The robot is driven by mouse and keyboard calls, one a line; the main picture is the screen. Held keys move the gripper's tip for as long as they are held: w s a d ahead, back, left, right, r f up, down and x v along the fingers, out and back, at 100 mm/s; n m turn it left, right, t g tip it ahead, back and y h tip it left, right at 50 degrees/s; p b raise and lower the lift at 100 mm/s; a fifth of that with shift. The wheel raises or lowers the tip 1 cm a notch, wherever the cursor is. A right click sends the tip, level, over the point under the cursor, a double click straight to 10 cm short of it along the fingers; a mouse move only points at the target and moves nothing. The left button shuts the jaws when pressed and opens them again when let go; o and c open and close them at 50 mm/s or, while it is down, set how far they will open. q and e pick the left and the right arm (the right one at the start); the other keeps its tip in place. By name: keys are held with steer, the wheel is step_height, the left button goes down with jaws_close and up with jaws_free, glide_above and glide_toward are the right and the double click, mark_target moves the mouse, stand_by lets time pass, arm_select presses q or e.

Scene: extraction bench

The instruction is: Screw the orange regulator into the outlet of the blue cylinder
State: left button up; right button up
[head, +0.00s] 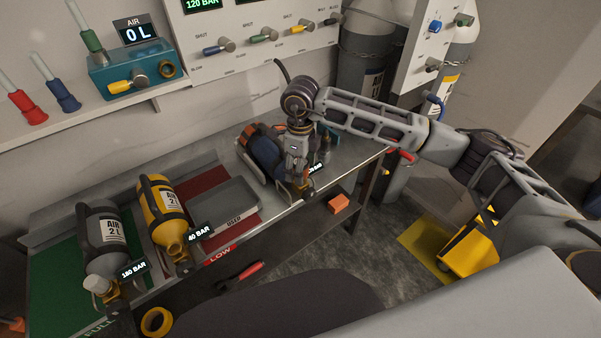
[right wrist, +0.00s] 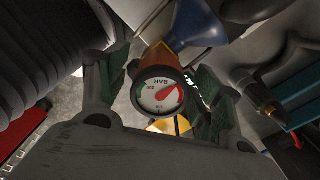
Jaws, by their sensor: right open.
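The blue cylinder (head: 262,150) lies in a cradle at the right end of the bench in the head view; its blue shoulder (right wrist: 198,24) shows at the top of the right wrist view. The orange regulator (right wrist: 160,57), with a round white dial, sits at the cylinder's neck end; I cannot tell how far its thread is in. My right gripper (head: 298,180) is over this end. In the right wrist view its green-padded fingers (right wrist: 160,78) stand open on either side of the regulator, with gaps visible. My left gripper is not in view.
A yellow cylinder (head: 163,210) and a grey cylinder (head: 103,241) lie to the left on the bench. A grey box (head: 223,205) sits on the red mat. An orange block (head: 339,203) is on the ledge below. A valve panel (head: 265,30) is behind.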

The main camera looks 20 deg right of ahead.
steer(key=shift+f+n+b, duration=0.1)
steer(key=shift+n+b, duration=0.4)
steer(key=shift+n, duration=0.7)
steer(key=n+b, duration=0.2)
steer(key=n, duration=0.1)
steer(key=c, duration=1.2)
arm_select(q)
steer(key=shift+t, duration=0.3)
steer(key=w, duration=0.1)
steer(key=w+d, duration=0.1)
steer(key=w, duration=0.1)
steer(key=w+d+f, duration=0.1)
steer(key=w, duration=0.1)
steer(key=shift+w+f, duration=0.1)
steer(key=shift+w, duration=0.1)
arm_select(e)
steer(key=shift+o, duration=0.2)
